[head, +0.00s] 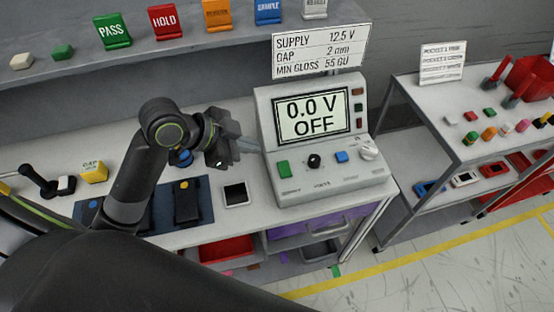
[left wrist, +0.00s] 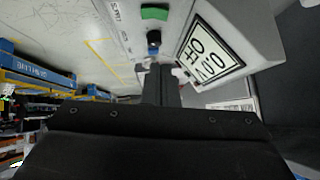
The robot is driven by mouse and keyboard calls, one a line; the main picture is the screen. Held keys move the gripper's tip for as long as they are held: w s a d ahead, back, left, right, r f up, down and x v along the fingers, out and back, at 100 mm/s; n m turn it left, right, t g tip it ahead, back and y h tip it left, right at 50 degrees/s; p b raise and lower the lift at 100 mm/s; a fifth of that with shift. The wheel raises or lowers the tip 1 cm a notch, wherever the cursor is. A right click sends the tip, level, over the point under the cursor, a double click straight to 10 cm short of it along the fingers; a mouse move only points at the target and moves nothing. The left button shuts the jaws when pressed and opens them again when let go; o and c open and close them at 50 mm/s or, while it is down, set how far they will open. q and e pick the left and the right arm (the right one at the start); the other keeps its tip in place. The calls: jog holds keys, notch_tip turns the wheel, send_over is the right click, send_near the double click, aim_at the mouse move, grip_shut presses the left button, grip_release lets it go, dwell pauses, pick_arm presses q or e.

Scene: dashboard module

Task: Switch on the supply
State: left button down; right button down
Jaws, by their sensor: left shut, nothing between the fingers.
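The supply unit (head: 325,185) is a pale box on the bench with a sloped front. Its screen (head: 311,114) reads "0.0 V OFF". On its lower panel are a green button (head: 284,168), a black knob (head: 314,161), a blue button (head: 341,156) and a pale knob (head: 368,148). My left gripper (head: 250,146) is shut and empty, just left of the unit, above and left of the green button. In the left wrist view the green button (left wrist: 155,12), the black knob (left wrist: 154,38) and the screen (left wrist: 211,51) show beyond the fingers. My right gripper is out of view.
A sign (head: 320,50) above the unit reads "SUPPLY 12.5 V". A dark mat (head: 150,225) with devices and a small white-framed panel (head: 236,194) lie left of the unit. A yellow block (head: 94,172) sits farther left. A second cart (head: 480,155) stands at right, beyond a floor gap.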

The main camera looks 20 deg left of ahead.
pick_arm(q)
send_over(287, 164)
jog(key=s+a, duration=0.2)
jog(key=s, duration=0.1)
notch_tip(287, 164, down, 6)
jog(key=shift+w+d+p, duration=0.1)
jog(key=shift+d+p, duration=0.05)
jog(key=shift+p, duration=0.2)
jog(key=f, duration=0.3)
jog(key=shift+w+f+p, duration=0.15)
jog(key=shift+w+p, duration=0.2)
jog(key=shift+w+f, duration=0.1)
jog(key=shift+f, duration=0.5)
